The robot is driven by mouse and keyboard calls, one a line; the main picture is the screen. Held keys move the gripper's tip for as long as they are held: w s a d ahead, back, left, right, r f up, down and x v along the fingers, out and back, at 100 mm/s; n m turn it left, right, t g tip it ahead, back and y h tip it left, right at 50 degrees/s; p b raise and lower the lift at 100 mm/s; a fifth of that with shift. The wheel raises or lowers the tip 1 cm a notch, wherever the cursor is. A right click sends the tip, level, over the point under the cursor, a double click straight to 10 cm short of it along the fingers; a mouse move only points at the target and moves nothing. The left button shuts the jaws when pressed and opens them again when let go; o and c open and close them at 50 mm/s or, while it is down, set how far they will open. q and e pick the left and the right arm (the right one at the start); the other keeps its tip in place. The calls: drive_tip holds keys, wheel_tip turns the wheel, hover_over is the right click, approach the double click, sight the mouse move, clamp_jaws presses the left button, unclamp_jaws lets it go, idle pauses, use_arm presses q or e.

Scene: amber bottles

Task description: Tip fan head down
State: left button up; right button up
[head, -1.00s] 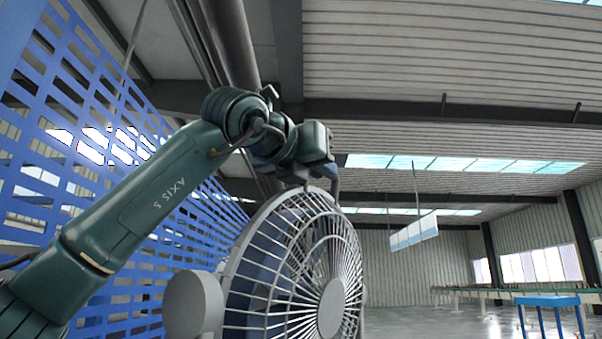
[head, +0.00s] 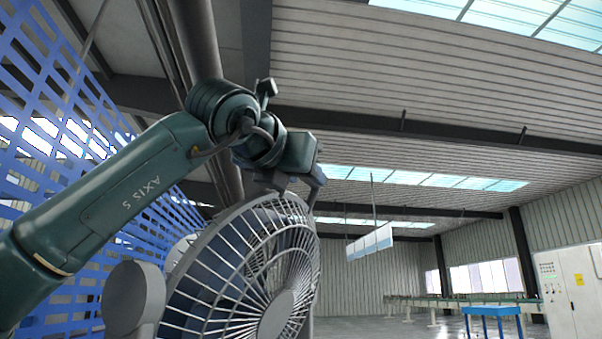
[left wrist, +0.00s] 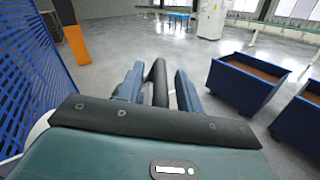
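The fan head (head: 245,275) is a round grey wire cage with a pale hub (head: 276,314). It fills the lower middle of the head view, its face turned right and away. My left gripper (head: 292,183) is at the top of its rim, with fingers apart. In the left wrist view the two blue-grey fingers (left wrist: 158,88) stand on either side of a dark upright bar (left wrist: 156,72). A narrow gap shows at the right finger; I cannot tell what the bar belongs to or whether it is touched. My right gripper is not in view.
A blue lattice panel (head: 50,150) stands at the left. In the left wrist view, blue bins (left wrist: 243,85) stand on the floor at right and an orange post (left wrist: 76,42) at left. A blue table (head: 492,311) and a white cabinet (head: 570,292) are farther off. Open floor lies ahead.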

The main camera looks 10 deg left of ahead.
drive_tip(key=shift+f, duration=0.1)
